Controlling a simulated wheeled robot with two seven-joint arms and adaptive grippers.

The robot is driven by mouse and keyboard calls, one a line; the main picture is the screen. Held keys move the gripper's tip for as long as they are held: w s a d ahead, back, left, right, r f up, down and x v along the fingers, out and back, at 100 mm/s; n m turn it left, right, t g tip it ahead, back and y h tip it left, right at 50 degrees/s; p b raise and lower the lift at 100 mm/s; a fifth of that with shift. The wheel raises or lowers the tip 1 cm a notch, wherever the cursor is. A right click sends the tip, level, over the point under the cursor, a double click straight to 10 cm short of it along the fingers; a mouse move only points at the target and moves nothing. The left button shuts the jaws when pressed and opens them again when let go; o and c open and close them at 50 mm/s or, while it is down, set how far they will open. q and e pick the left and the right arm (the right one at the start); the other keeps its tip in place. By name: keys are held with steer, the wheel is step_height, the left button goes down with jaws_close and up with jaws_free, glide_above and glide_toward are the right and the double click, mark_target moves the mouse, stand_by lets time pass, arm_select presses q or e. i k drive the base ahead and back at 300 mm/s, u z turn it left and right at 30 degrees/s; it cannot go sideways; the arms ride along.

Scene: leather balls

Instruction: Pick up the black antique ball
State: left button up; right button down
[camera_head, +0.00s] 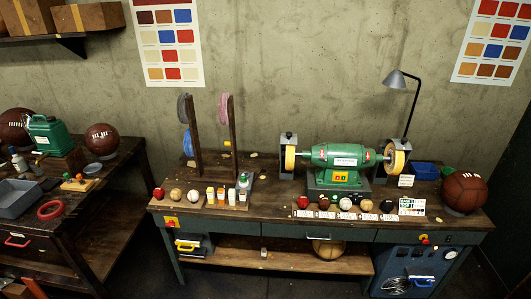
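A row of small balls stands on the middle workbench, in front of the green grinding machine. They include a red ball (303,202), a white ball (345,204) and darker balls (366,205), with small white cards in front of them. More small balls, one red (158,193) and one tan (176,195), stand at the bench's left end. Neither of my grippers is in view.
The workbench (270,207) carries a green grinder (343,160) with two wheels, a grey lamp (395,79), a large brown ball (464,190) at the right end and small bottles (221,195). A second table with a grey tray (18,198) stands at left, with a floor gap between.

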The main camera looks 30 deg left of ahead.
mark_target(387, 205)
steer(key=u, duration=0.65)
steer(key=i, duration=0.75)
steer(key=u, duration=0.2)
steer(key=k, duration=0.5)
steer(key=z, duration=0.8)
steer(key=i, duration=1.6)
steer(key=u, duration=0.7)
